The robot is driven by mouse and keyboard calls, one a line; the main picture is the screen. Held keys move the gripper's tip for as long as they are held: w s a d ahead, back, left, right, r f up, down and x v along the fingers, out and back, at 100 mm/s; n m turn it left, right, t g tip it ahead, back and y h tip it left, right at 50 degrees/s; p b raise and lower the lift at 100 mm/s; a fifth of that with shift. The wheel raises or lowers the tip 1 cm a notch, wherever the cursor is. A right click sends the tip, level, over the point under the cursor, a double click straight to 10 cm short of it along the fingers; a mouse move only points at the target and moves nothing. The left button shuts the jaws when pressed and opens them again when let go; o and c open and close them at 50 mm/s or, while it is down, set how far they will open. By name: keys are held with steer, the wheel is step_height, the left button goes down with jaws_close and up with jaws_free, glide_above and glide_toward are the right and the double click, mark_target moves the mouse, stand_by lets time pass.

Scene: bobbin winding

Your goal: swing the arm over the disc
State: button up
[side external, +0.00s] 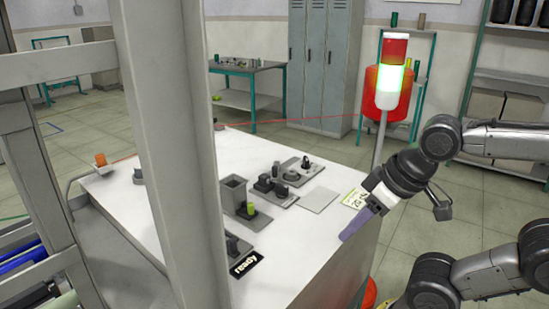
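My gripper (357,223) hangs over the right edge of the white table (300,232), right of the fixtures. Its bluish-purple fingers point down and left and appear as one piece, so I cannot tell whether they are open or shut. Nothing is visible in them. A grey plate with dark, low, rounded parts (266,184) stands mid-table. Behind it is another grey plate with small upright parts (292,175). At this size I cannot tell which part is the disc or its swing arm. The gripper is apart from both plates.
An open grey box (233,190), a yellow-green piece (251,209) and a "ready" sign (246,263) are at the front. A flat grey square (318,199) lies bare. A lit signal tower (391,72) stands behind. A red thread runs from an orange spool (100,159).

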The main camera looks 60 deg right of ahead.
steer(key=w+d+r+m+g, duration=0.2)
steer(key=w+r+m+g, duration=0.1)
steer(key=w+r+m, duration=0.8)
steer(key=m+g, duration=0.2)
steer(key=m, duration=0.4)
glide_above(275, 166)
steer(key=shift+a+f, duration=0.15)
steer(key=shift+f, duration=4.15)
jaws_close()
